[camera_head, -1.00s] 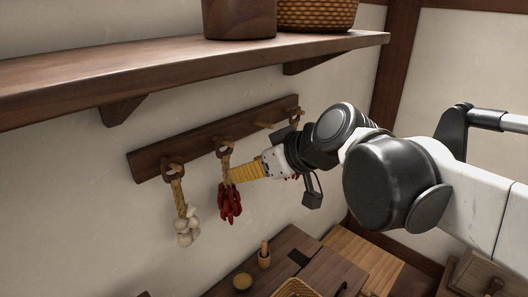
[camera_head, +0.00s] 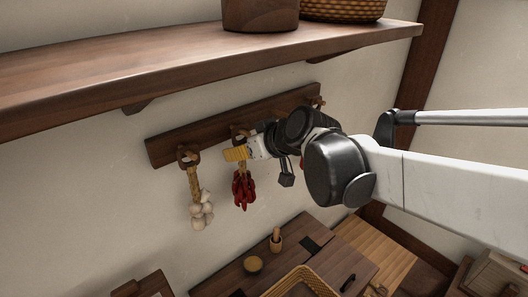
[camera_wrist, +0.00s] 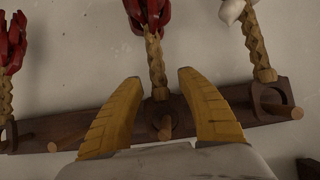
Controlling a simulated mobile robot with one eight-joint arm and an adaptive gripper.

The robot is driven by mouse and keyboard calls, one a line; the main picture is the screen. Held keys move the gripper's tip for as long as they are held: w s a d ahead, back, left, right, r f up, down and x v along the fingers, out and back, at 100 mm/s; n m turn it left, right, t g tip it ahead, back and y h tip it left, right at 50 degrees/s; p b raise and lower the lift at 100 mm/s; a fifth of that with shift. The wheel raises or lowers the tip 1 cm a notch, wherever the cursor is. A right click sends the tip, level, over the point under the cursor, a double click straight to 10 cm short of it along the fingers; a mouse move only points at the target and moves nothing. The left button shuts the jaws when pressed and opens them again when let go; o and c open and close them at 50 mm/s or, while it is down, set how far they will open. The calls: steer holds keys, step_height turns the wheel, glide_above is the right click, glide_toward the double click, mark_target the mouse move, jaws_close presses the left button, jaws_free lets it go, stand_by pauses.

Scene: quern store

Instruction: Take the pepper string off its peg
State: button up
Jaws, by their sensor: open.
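The pepper string (camera_head: 243,190) is a bunch of red peppers on a braided straw cord, hanging from the middle of the wooden peg rail (camera_head: 172,148). In the wrist view its peppers (camera_wrist: 148,12) are at the top, and its cord (camera_wrist: 156,62) runs down to a dark wooden ring around a peg (camera_wrist: 166,128). My gripper (camera_head: 228,155) is at the cord just below the ring. In the wrist view my gripper (camera_wrist: 158,78) is open, one yellow finger on each side of the cord. Finger contact with the cord cannot be told.
A garlic string (camera_head: 201,211) hangs to the left. Another red pepper string (camera_wrist: 8,50) shows at the wrist view's left edge. A shelf (camera_head: 200,62) with a wooden vessel (camera_head: 260,14) and a basket (camera_head: 345,8) juts out above. A low table (camera_head: 232,277) stands below.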

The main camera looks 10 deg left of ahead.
steer(key=shift+w+a+f, duration=0.15)
steer(key=shift+w, duration=0.05)
steer(key=shift+s, duration=0.15)
jaws_close()
steer(key=shift+r, duration=0.2)
steer(key=shift+r, duration=0.2)
steer(key=s+d+r+b, duration=0.1)
steer(key=s+d+r, duration=0.1)
steer(key=s+d, duration=0.9)
steer(key=shift+s+d, duration=0.3)
steer(key=shift+d, duration=1.15)
